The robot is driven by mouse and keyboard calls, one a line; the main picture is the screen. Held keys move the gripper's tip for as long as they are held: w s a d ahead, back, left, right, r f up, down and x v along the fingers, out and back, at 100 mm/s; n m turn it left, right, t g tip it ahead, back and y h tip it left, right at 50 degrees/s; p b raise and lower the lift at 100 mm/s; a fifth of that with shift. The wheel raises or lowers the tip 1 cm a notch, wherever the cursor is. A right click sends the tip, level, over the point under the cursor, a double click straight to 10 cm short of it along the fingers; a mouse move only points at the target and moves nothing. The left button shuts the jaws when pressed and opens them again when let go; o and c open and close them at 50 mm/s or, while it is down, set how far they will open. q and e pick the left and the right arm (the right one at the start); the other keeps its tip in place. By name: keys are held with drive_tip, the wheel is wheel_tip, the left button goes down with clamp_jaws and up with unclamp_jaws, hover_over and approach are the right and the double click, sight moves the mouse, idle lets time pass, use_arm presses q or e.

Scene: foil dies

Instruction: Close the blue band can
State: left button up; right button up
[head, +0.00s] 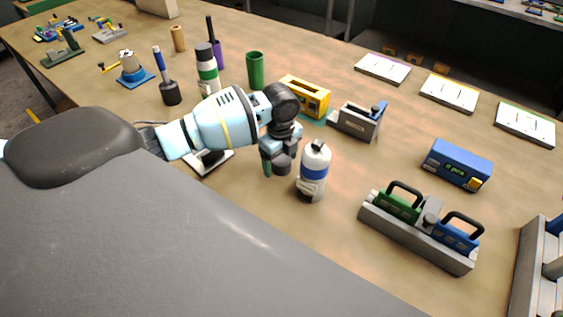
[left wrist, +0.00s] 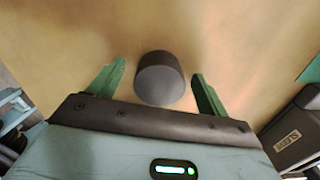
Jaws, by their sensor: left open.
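The blue band can (head: 313,172) is a white bottle-like can with a blue band. It stands upright on the table, and its white top shows no black cap like the one on the green band can. My left gripper (head: 279,165) is just left of it, pointing down, open, with green fingers. In the left wrist view a dark grey round cap (left wrist: 160,80) is between the spread fingers of the left gripper (left wrist: 156,84), with a gap on each side. The can is not seen in that view. My right gripper is not in view.
The green band can (head: 207,72) with a black cap stands behind my left arm. A green cup (head: 255,70), a yellow box (head: 305,96) and a grey holder (head: 357,121) are behind the gripper. A grey rack (head: 418,232) is to the right of the can.

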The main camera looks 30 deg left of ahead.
sight(279, 160)
use_arm(q)
drive_tip(key=c, duration=1)
drive_tip(key=shift+r, duration=0.1)
drive_tip(key=shift+c, duration=0.2)
drive_tip(key=shift+r, duration=0.45)
drive_tip(key=r, duration=0.2)
drive_tip(key=shift+s+r, duration=0.3)
drive_tip(key=shift+s, duration=0.1)
drive_tip(key=s, duration=0.5)
drive_tip(key=s+a+r, duration=0.1)
drive_tip(key=s, duration=0.4)
drive_tip(key=s+a, duration=0.1)
drive_tip(key=s, duration=0.4)
drive_tip(key=shift+r+p, duration=0.15)
drive_tip(key=shift+p, duration=0.15)
